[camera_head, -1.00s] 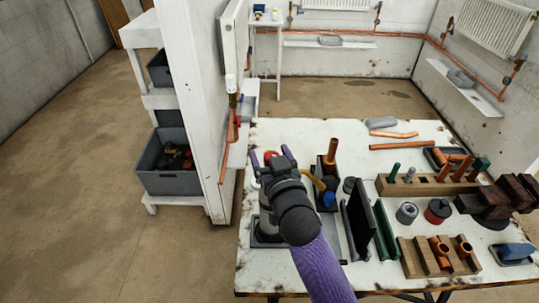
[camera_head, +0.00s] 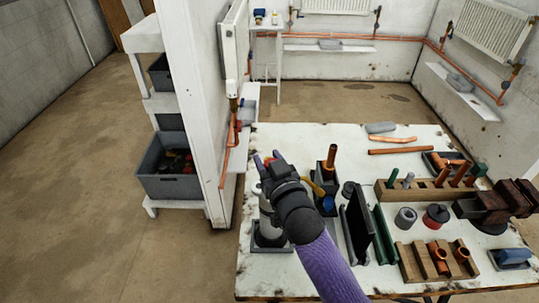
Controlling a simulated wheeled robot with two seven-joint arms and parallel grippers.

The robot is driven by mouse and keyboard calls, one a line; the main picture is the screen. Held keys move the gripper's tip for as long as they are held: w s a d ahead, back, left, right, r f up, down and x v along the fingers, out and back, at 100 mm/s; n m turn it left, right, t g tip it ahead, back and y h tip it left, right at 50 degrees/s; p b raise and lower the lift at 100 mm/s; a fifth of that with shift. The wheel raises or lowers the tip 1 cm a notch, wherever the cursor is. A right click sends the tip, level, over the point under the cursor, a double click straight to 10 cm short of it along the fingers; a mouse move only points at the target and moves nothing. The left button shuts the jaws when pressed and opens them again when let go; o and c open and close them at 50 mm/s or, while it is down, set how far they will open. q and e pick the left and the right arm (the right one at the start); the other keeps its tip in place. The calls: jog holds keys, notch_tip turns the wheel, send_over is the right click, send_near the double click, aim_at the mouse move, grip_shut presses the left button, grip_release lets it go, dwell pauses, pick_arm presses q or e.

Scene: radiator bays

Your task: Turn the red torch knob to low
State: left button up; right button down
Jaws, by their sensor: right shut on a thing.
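My right gripper (camera_head: 268,158) comes in from below on a purple sleeved arm. Its purple fingertips are at the top of the torch, shut on the red torch knob (camera_head: 269,161); only a little of the red shows between them. The torch's pale grey cylinder (camera_head: 265,230) stands upright in a dark square holder on the table, partly hidden by my wrist. The knob's setting marks cannot be seen. My left gripper is not in view.
The white table (camera_head: 300,138) holds a dark holder with an upright copper pipe (camera_head: 331,160), dark and green upright plates (camera_head: 383,236), wooden racks (camera_head: 430,189) and copper fittings. A white partition (camera_head: 200,110) stands close on the left.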

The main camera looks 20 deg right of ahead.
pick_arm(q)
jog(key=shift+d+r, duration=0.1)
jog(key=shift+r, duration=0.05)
pick_arm(e)
jog(key=c, duration=0.6)
grip_release()
jog(key=o, duration=0.4)
jog(key=shift+c, duration=0.2)
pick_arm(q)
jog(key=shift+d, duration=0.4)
pick_arm(e)
jog(key=shift+s, duration=0.1)
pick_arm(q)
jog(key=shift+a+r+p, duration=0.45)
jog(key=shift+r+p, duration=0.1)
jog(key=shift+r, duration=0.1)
pick_arm(e)
jog(key=s+d, duration=0.1)
jog(key=s, duration=0.8)
jog(key=shift+s, duration=0.35)
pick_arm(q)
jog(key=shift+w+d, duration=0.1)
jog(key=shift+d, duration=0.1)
